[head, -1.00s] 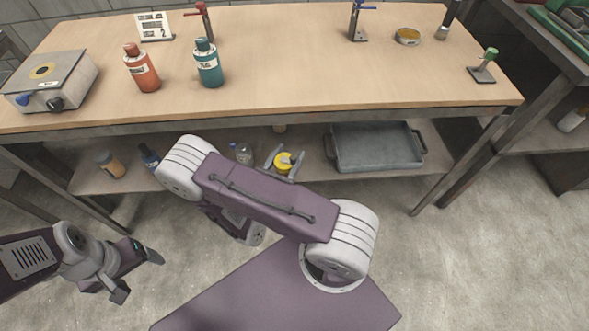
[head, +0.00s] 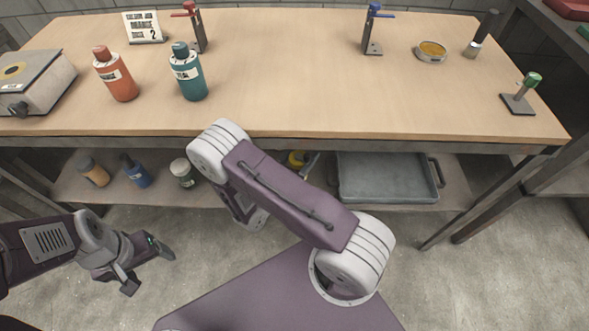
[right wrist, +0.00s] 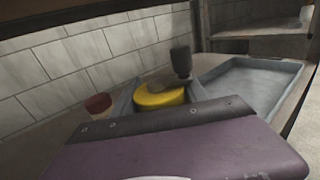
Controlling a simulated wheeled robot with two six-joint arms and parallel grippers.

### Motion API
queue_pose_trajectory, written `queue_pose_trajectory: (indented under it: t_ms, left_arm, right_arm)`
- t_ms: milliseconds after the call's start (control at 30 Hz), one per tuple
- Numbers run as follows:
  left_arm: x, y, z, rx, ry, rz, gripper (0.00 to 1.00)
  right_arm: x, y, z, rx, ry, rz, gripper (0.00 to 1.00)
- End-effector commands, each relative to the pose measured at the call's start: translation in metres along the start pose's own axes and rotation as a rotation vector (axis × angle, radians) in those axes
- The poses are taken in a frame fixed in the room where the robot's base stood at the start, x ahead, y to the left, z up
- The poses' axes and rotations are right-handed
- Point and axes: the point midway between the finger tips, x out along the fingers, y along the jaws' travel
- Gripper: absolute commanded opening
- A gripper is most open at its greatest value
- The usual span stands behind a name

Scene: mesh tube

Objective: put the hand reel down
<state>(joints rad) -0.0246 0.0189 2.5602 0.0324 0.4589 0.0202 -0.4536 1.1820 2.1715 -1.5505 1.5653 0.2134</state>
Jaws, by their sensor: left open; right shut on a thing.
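The hand reel, a yellow round body (right wrist: 160,98), sits between the two grey fingers of my right gripper (right wrist: 160,92) in the right wrist view. A dark upright piece rises behind it; I cannot tell whether it is the reel's handle. In the head view a bit of the yellow reel (head: 296,159) shows at the lower shelf, mostly hidden by my right arm. I cannot tell whether it touches the shelf. My left gripper (head: 150,268) is open and empty above the floor at the lower left.
A grey tray (head: 388,180) lies on the lower shelf (head: 455,195) to the right of the reel. The wooden bench top (head: 300,80) overhangs the shelf.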

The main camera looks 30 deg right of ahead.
Motion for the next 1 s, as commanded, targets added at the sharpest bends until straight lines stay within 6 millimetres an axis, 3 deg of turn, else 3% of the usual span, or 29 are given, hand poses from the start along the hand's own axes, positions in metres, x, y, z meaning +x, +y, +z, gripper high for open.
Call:
queue_pose_trajectory:
  t_ms: [33,167,367,567,933,967,1000]
  left_arm:
    - [0.011,0.000,0.001,0.000,0.000,0.000,0.77]
    - [0.015,0.000,0.002,0.000,0.000,0.000,0.77]
    - [0.018,0.000,0.002,0.000,0.000,0.000,0.77]
    - [0.043,-0.001,0.004,0.000,0.000,0.000,0.77]
    - [0.042,-0.001,0.004,0.000,0.000,0.000,0.77]
    - [0.041,-0.001,0.004,0.000,0.000,0.000,0.77]
    - [0.041,-0.001,0.004,0.000,0.000,0.000,0.77]
  right_arm:
    - [-0.003,0.010,-0.012,0.005,0.000,0.002,0.05]
    - [-0.007,0.025,-0.017,0.000,-0.001,0.000,0.05]
    - [-0.008,0.027,-0.022,-0.003,-0.001,0.000,0.05]
    - [-0.008,0.026,-0.059,-0.004,-0.001,0.000,0.05]
    - [-0.007,0.026,-0.061,-0.002,-0.001,0.000,0.05]
    - [-0.007,0.026,-0.060,-0.002,0.000,0.000,0.59]
    - [-0.007,0.026,-0.059,-0.002,0.000,0.000,0.71]
